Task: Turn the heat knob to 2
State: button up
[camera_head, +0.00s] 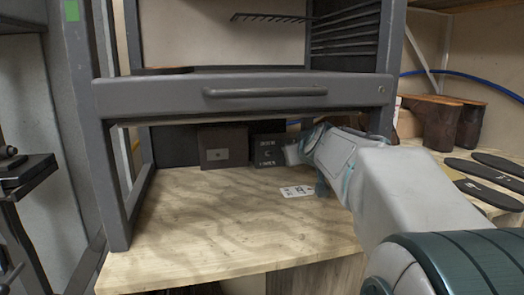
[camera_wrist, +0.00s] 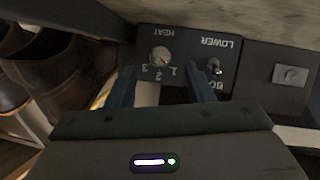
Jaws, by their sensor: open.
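The heat knob (camera_wrist: 160,56) is a small round metal knob on a dark control panel (camera_wrist: 185,45). The panel appears upside down in the wrist view, with the word HEAT and the numbers 1, 2 and 3 around the knob. I cannot tell which number the knob points at. My gripper (camera_wrist: 163,86) is open, its two dark fingers on either side below the knob in the picture, with no visible contact. In the head view the panel (camera_head: 268,150) stands under the machine, and my gripper (camera_head: 298,152) is close to its right side, partly hidden by my wrist.
A toggle switch (camera_wrist: 214,66) sits beside the knob on the same panel. A dark box (camera_head: 223,146) stands beside the panel. A white tag (camera_head: 297,191) lies on the wooden table (camera_head: 220,230). Brown boots (camera_head: 440,120) stand at right.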

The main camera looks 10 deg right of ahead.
jog(key=shift+p+x, duration=0.35)
jog(key=shift+x, duration=1.75)
jog(key=c, duration=1)
jog(key=shift+f+b, duration=0.1)
jog(key=shift+b, duration=0.25)
